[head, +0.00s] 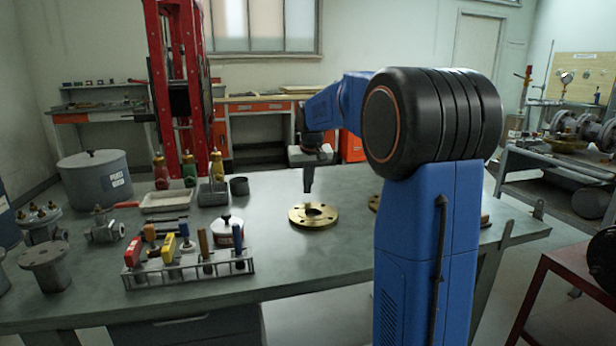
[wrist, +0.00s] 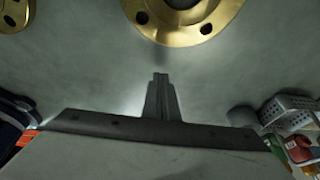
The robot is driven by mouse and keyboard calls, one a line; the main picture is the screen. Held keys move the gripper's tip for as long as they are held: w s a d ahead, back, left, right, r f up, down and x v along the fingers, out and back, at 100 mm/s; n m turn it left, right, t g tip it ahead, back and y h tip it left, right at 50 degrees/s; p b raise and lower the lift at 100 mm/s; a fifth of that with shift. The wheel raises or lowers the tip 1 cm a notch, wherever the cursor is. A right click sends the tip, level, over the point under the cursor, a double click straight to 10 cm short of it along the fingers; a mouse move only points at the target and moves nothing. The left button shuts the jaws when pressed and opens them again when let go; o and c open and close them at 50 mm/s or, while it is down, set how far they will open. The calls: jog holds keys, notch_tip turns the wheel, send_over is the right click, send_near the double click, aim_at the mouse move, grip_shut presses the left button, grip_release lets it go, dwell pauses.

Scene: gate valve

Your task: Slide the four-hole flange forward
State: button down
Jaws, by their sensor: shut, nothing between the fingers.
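A brass flange (head: 313,216), a flat ring with a central bore and bolt holes, lies flat on the grey table. In the wrist view it is the flange (wrist: 178,30) at the top middle, cut off by the frame edge, with two bolt holes showing about a quarter turn apart. My gripper (head: 308,190) points down just beyond the flange's far side in the head view. In the wrist view its shut, empty fingertips (wrist: 160,77) are apart from the rim, over bare table. A second brass flange (head: 374,203) is mostly hidden by my arm; it shows at the wrist view's upper left.
A tool rack (head: 190,268) with coloured handles stands at the front left of the table. Table in front of the flange is bare up to the near edge.

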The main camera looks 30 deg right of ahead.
aim_at(321, 223)
jog(key=shift+x, duration=0.85)
jog(key=shift+s+a+f, duration=0.1)
jog(key=shift+s, duration=0.2)
jog(key=shift+s+a, duration=0.2)
jog(key=shift+s, duration=0.45)
jog(key=shift+s+a, duration=0.15)
jog(key=shift+s, duration=0.35)
jog(key=shift+s+a, duration=0.2)
jog(key=shift+s, duration=0.3)
jog(key=s+a, duration=0.1)
jog(key=s, duration=0.3)
jog(key=s+a, duration=0.2)
jog(key=s, duration=0.3)
jog(key=s+a, duration=0.2)
jog(key=s, duration=0.3)
jog(key=shift+s, duration=0.25)
jog(key=shift+w+d, duration=0.1)
